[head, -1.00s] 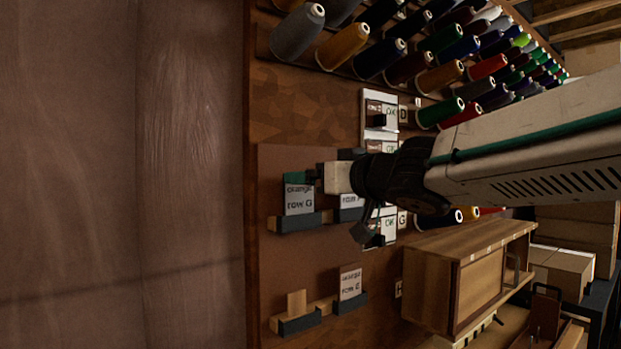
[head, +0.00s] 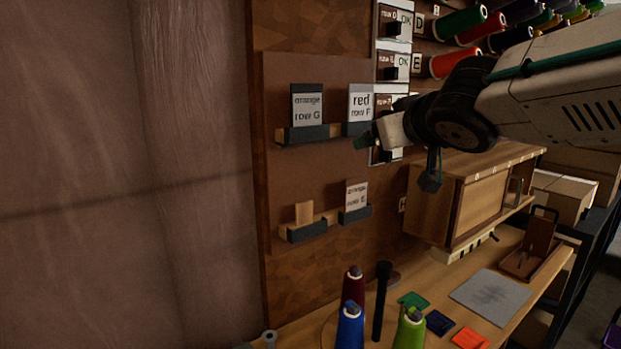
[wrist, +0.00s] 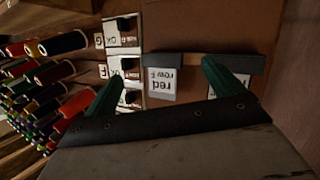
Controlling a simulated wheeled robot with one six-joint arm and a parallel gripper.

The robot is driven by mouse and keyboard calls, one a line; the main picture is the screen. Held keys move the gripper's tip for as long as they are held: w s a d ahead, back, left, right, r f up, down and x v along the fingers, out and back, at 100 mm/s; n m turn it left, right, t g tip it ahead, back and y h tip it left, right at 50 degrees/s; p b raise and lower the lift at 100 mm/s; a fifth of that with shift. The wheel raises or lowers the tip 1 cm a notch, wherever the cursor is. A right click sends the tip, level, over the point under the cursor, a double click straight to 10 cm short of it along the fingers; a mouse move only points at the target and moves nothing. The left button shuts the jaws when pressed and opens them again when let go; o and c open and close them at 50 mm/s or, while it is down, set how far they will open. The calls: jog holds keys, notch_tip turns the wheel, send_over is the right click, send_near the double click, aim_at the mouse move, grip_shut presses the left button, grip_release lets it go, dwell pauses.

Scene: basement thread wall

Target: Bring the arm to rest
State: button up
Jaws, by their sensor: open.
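My gripper (head: 368,140) is at the end of my arm, which reaches in from the right in the head view, just in front of the wall board. In the wrist view its two green fingers (wrist: 163,82) are spread apart with nothing between them. Past the fingers in that view is a card reading "red row F" (wrist: 161,84), upside down. The same card (head: 360,103) stands in a dark holder close to the fingertips in the head view. I cannot tell whether the fingers touch the holder or the board.
An "orange row G" card (head: 308,105) and lower cards sit in holders on the brown board (head: 330,75). Thread cones (head: 455,62) line the upper right. Below are a wooden cabinet (head: 440,208) and a bench with cones (head: 350,325) and a black post (head: 381,300). The left wall is bare.

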jog(key=s+d+f+m+g+h, duration=0.2)
jog(key=s+d+f+g+h, duration=0.2)
jog(key=s+d+f, duration=0.4)
jog(key=s+d+f+m+g+y, duration=0.1)
jog(key=s+f+g, duration=0.3)
jog(key=s, duration=0.7)
jog(key=s+d+f+m+g, duration=0.1)
jog(key=s+d+f+g, duration=0.2)
jog(key=s+f, duration=0.6)
jog(key=shift+s+f+g+y, duration=0.2)
jog(key=shift+s+g+y, duration=0.2)
jog(key=shift+s+g, duration=0.5)
